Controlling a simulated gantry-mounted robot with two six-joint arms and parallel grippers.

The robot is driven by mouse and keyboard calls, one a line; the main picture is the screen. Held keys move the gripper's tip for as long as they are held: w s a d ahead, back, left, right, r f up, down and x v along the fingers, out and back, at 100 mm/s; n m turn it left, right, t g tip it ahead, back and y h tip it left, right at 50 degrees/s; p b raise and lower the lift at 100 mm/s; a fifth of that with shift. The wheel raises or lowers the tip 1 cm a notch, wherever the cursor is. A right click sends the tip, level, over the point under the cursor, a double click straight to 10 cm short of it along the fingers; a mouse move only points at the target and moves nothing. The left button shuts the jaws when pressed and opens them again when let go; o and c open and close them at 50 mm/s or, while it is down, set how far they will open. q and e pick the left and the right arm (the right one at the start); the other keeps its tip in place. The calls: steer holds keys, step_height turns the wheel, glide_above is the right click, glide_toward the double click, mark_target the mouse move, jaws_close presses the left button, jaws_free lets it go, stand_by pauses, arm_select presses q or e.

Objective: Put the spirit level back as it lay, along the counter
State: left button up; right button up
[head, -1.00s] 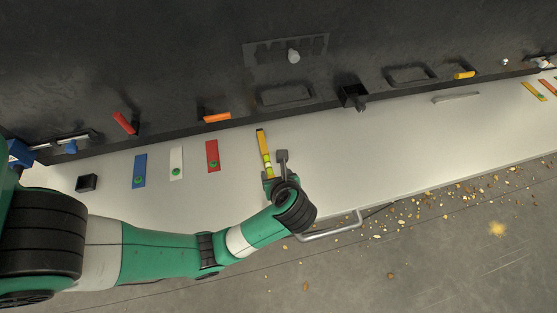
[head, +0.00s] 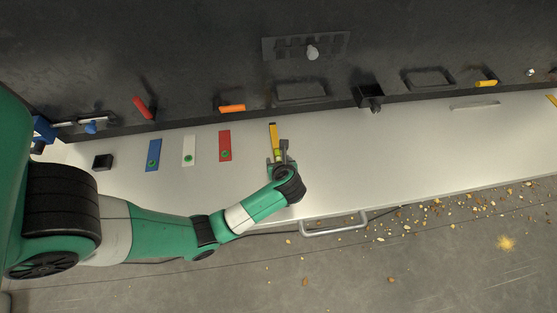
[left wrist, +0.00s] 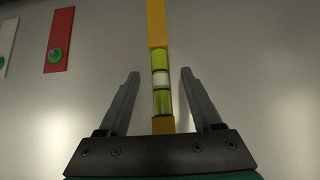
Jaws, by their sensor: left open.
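The yellow spirit level (head: 273,134) lies on the pale counter (head: 340,160), pointing from the back wall towards the front edge, across the counter's length. Its green vial shows in the left wrist view (left wrist: 161,80), between the fingers. My left gripper (head: 281,158) is over its near part, which it partly hides. In the left wrist view the gripper (left wrist: 160,92) is open, one finger on each side of the level, with gaps on both sides. My right gripper is in no view.
Red (head: 225,146), white (head: 189,150) and blue (head: 153,155) strips with green discs lie left of the level. A black block (head: 103,162) sits further left. A handle (head: 335,224) juts from the front edge. The counter right of the gripper is mostly clear.

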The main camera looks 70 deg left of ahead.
arm_select(q)
steer(key=shift+a+f, duration=0.3)
steer(key=shift+f, duration=0.05)
jaws_close()
steer(key=shift+w, duration=0.1)
